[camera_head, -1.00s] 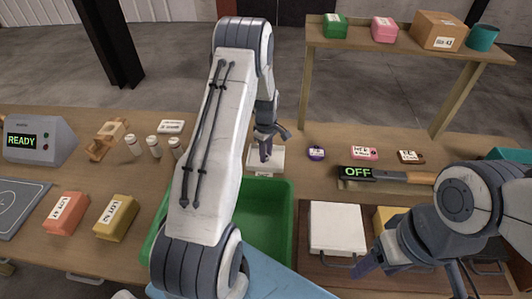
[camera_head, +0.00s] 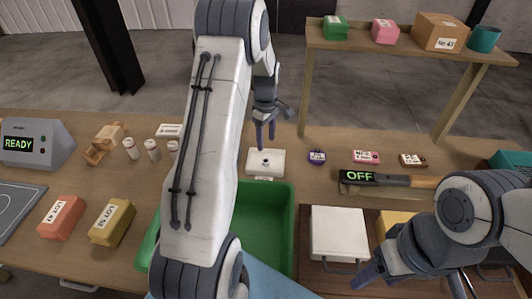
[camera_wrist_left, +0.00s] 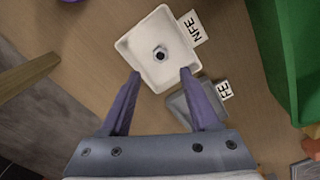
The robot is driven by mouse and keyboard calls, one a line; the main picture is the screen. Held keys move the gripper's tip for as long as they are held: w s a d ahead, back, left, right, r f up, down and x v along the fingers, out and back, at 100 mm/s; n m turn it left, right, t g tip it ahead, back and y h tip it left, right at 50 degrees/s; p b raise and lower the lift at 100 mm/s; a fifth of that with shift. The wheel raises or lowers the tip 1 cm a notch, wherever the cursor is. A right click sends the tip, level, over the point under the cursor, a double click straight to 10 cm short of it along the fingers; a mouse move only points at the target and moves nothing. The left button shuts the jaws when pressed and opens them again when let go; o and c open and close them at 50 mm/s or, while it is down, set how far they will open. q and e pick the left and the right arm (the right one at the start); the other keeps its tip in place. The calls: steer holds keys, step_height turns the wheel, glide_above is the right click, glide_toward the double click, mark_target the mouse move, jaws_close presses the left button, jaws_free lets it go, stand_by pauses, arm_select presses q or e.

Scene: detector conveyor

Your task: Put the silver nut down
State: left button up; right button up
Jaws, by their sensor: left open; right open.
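The silver nut (camera_wrist_left: 160,53) lies in the white square tray (camera_wrist_left: 137,45) labelled NFE. In the head view the nut (camera_head: 265,160) is a small dark spot in the white tray (camera_head: 278,166) behind the green bin. My left gripper (camera_head: 266,138) is open and empty above the tray, apart from the nut. In the left wrist view its purple fingers (camera_wrist_left: 161,74) stand spread just below the nut in the picture. My right gripper (camera_head: 414,284) is open and empty at the lower right, over the bench front.
A grey tray labelled FE (camera_wrist_left: 181,108) sits beside the white tray. The green bin (camera_head: 283,200) stands in front. A purple item (camera_head: 317,157), a pink item (camera_head: 366,157) and the OFF detector wand (camera_head: 390,179) lie to the right. A wooden shelf (camera_head: 400,50) rises behind.

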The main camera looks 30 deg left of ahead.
arm_select(q)
steer(key=s+d+r+m, duration=0.3)
steer(key=d+r+m, duration=0.1)
steer(key=d, duration=0.3)
steer(key=s+d+r+m, duration=0.3)
steer(key=d, duration=0.4)
steer(key=s+d+r+m, duration=0.3)
steer(key=d+r+m, duration=0.1)
steer(key=d, duration=0.4)
steer(key=s+d+m, duration=0.4)
steer(key=s+m, duration=0.2)
steer(key=s, duration=0.4)
steer(key=s+d+m+h, duration=0.1)
steer(key=s+d+m, duration=0.2)
steer(key=s+m, duration=0.4)
steer(key=s, duration=0.3)
steer(key=shift+s+d+r+m, duration=0.2)
steer(key=shift+s+d+m, duration=0.1)
steer(key=shift+s+d, duration=0.1)
